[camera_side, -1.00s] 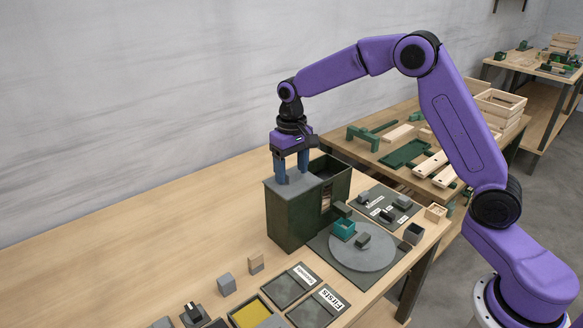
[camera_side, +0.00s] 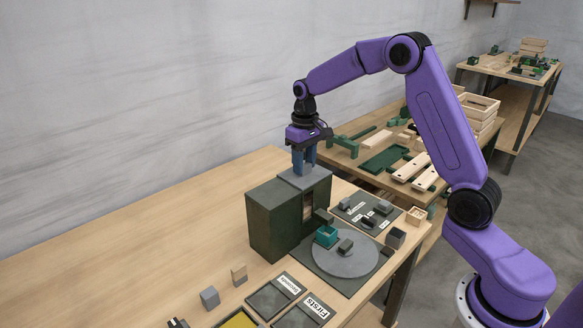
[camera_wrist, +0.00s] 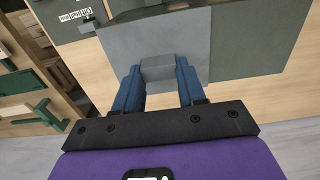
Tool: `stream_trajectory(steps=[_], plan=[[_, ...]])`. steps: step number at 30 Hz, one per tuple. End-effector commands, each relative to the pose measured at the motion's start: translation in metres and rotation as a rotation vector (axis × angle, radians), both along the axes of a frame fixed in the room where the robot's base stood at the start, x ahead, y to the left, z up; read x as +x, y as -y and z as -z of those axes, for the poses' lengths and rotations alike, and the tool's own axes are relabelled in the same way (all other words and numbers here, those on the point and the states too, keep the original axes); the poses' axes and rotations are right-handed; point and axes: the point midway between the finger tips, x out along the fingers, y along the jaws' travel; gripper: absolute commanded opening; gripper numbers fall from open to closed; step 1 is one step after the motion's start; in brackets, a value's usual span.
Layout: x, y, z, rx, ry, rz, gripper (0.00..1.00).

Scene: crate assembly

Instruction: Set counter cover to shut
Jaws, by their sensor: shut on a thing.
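The counter is a dark green box (camera_side: 272,233) on the wooden table. Its cover is a flat grey plate (camera_side: 317,178), lying over the right-hand part of the box. No opening shows there now. The cover also shows in the wrist view (camera_wrist: 128,45), with a small grey block handle (camera_wrist: 158,69) on it. My gripper (camera_side: 304,169) is above the cover, its blue fingers on both sides of the handle and shut on it. The left part of the box has a darker flat top (camera_side: 270,193). The cover's exact seating at its far edge is hidden.
A round grey turntable (camera_side: 350,262) with a teal bin (camera_side: 326,236) stands in front of the box. Labelled dark plates (camera_side: 275,298) and small blocks (camera_side: 210,297) lie nearby. The table left of the box is clear. A second table with crates (camera_side: 478,108) stands behind.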

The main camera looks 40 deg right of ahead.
Motion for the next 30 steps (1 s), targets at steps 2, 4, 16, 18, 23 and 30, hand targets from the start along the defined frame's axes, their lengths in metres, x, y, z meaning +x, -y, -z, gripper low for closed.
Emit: stream_trajectory(steps=[2,4,16,18,23,30], plan=[[0.001,0.006,-0.001,-0.003,0.006,0.002,0.0],[0.001,0.006,-0.001,-0.004,0.007,0.002,0.0],[0.001,0.006,-0.001,-0.004,0.005,0.002,0.66],[0.001,0.005,-0.001,-0.004,0.005,0.002,0.66],[0.001,0.004,-0.005,-0.003,0.005,0.001,0.66],[0.002,0.004,-0.043,-0.003,0.011,0.002,0.66]])
